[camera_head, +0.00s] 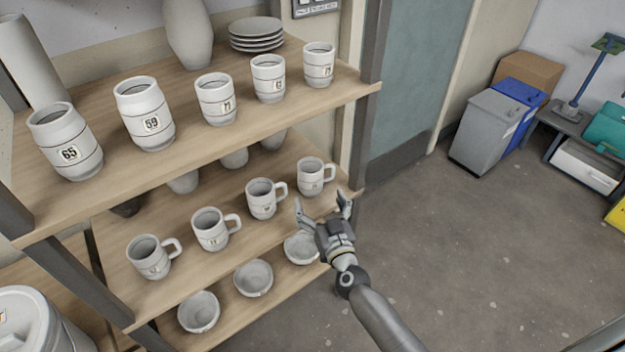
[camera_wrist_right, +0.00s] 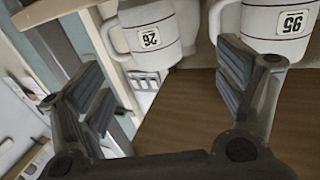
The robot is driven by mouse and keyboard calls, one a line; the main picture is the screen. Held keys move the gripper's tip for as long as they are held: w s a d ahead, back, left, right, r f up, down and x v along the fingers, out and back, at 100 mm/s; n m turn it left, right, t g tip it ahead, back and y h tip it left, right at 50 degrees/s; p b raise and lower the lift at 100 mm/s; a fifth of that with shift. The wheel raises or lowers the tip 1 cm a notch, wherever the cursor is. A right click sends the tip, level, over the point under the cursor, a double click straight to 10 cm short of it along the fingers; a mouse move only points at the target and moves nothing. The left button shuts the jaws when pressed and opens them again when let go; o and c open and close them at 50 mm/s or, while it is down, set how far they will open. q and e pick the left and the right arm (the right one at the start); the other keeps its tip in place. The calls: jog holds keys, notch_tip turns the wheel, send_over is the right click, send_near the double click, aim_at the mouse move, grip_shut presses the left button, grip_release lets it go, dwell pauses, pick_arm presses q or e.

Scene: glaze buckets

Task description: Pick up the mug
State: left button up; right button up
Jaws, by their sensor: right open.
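Several white mugs with dark bands and number labels stand in a row on the middle shelf in the head view, handles to the right. The rightmost mug (camera_head: 311,178) is closest to my right gripper (camera_head: 323,207), which is open and empty at the shelf's front edge, just in front of it and apart from it. In the right wrist view, a mug labelled 26 (camera_wrist_right: 158,62) shows beyond the gap between my spread fingers (camera_wrist_right: 165,78). A second mug, labelled 95 (camera_wrist_right: 277,47), is partly behind the right-hand finger. My left gripper is not in view.
The upper shelf (camera_head: 215,135) carries several handleless cups, a vase (camera_head: 188,35) and stacked plates (camera_head: 256,35). Bowls (camera_head: 253,278) stand on the lower shelf. A shelf post (camera_head: 366,60) rises right of the mugs. The floor (camera_head: 480,250) to the right is clear.

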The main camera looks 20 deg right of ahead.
aim_at(314, 181)
jog(key=w, duration=0.2)
jog(key=shift+w+d+f, duration=0.1)
jog(key=shift+w+f, duration=0.1)
jog(key=shift+w, duration=0.1)
jog(key=shift+w+d, duration=0.1)
jog(key=shift+w, duration=0.4)
jog(key=w, duration=0.1)
jog(key=w+b, duration=0.1)
jog(key=w, duration=0.2)
jog(key=shift+w+d, duration=0.3)
jog(key=shift+w, duration=0.05)
jog(key=shift+r, duration=0.15)
jog(key=shift+c, duration=1.4)
jog(key=c, duration=1)
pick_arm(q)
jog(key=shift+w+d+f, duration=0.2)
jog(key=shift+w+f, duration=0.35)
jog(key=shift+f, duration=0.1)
pick_arm(e)
jog(key=shift+c, duration=0.3)
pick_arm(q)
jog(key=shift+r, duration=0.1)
pick_arm(e)
jog(key=shift+r, duration=0.15)
